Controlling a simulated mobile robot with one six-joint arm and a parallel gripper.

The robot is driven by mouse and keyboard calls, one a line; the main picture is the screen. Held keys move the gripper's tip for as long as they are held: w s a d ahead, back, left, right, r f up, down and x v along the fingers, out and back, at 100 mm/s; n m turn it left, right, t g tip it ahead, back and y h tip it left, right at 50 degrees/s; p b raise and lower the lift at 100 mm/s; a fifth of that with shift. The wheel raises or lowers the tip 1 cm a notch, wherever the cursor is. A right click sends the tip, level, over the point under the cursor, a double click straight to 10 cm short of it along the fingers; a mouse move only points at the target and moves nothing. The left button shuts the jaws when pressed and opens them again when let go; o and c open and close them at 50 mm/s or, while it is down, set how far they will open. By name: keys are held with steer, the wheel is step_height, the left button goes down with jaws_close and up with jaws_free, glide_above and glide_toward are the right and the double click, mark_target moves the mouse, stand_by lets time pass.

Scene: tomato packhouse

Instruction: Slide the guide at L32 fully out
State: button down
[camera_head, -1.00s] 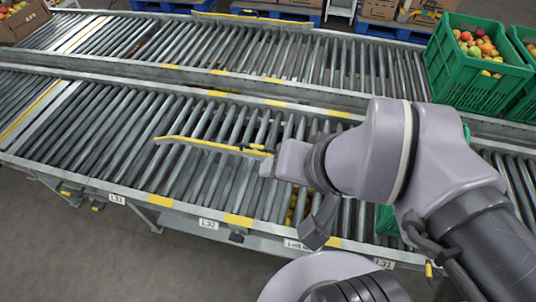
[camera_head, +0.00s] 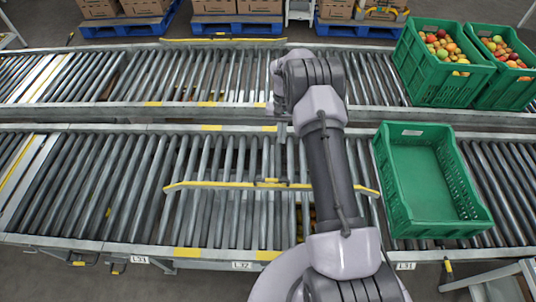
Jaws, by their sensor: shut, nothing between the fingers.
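The guide (camera_head: 225,185) is a long yellow-edged bar with bent ends. It lies lengthwise over the middle of the near roller conveyor, with a small yellow and dark fitting at its centre. Its right part passes behind my arm, and its right tip shows beyond. The L32 label (camera_head: 241,266) is on the conveyor's front rail, below the guide. My gripper (camera_head: 280,108) is beyond the guide, near the rail between the two conveyors, and apart from the guide. It is shut and empty; my wrist hides most of it.
An empty green crate (camera_head: 388,190) stands on the near conveyor, close to the guide's right tip. Labels L33 (camera_head: 139,260) and L31 (camera_head: 405,266) flank L32. On the far conveyor are a fruit-filled green crate (camera_head: 430,80) and another guide (camera_head: 222,40). Rollers left of the guide are clear.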

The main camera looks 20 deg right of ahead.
steer(key=f, duration=0.2)
steer(key=shift+s+d+f, duration=0.15)
steer(key=shift+d+f, duration=0.05)
steer(key=shift+f, duration=0.1)
steer(key=s+a+f+b, duration=0.2)
steer(key=s+f+b, duration=0.2)
steer(key=f, duration=0.6)
steer(key=shift+s+a+f, duration=0.25)
steer(key=shift+s, duration=0.6)
steer(key=shift+s, duration=0.1)
